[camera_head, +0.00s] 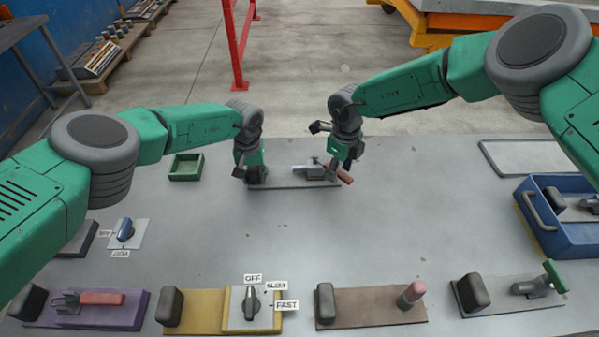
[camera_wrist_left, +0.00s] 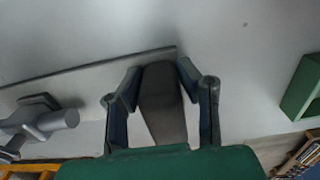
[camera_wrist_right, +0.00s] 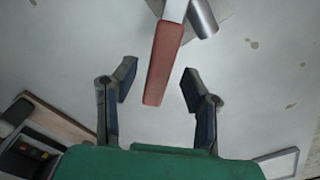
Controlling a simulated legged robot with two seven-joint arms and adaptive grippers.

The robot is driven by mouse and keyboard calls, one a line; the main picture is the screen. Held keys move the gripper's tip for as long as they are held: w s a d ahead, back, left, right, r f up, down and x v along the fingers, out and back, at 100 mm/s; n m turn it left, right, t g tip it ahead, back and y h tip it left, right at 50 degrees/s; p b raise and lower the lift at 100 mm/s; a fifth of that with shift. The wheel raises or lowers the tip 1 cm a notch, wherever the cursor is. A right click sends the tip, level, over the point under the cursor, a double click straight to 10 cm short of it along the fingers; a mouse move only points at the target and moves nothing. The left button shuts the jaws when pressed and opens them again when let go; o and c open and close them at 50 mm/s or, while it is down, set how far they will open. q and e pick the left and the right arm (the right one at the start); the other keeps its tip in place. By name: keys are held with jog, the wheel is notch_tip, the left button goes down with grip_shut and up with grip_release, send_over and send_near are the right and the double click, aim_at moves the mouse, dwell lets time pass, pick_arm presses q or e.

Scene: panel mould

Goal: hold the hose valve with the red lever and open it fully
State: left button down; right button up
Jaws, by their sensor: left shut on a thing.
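The hose valve (camera_head: 311,170) sits on a grey plate (camera_head: 290,184) in the middle of the table. Its red lever (camera_head: 340,173) points right and slightly toward me in the head view. My left gripper (camera_head: 253,178) is shut on the dark block (camera_wrist_left: 162,105) at the plate's left end. The grey valve body (camera_wrist_left: 45,122) shows at left in the left wrist view. My right gripper (camera_head: 341,160) is at the lever, partly covering it. In the right wrist view its fingers (camera_wrist_right: 158,85) are open, with the red lever (camera_wrist_right: 163,62) reaching into the gap, touching neither.
A green tray (camera_head: 186,168) stands at left, and a blue crate (camera_head: 570,235) at right. Along the front edge lie a purple plate (camera_head: 130,310), a yellow plate (camera_head: 205,312) with a dial, a brown plate (camera_head: 370,312) and a grey plate with a green-handled valve (camera_head: 530,287). The table's middle is clear.

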pick_arm(q)
jog(key=shift+a, duration=0.1)
pick_arm(e)
grip_shut()
jog(key=shift+w, duration=0.1)
jog(key=w+d+n, duration=0.1)
jog(key=n, duration=0.1)
jog(key=w+d+n, duration=0.1)
jog(key=w+n, duration=0.1)
jog(key=shift+n, duration=0.4)
jog(key=shift+w+d+n, duration=0.25)
jog(key=shift+w+n, duration=0.6)
jog(key=shift+n, duration=0.3)
jog(key=shift+w+d+n, duration=0.2)
jog(key=shift+w+n, duration=0.6)
jog(key=shift+n, duration=0.35)
jog(key=shift+c, duration=0.3)
grip_release()
jog(key=shift+o, duration=0.3)
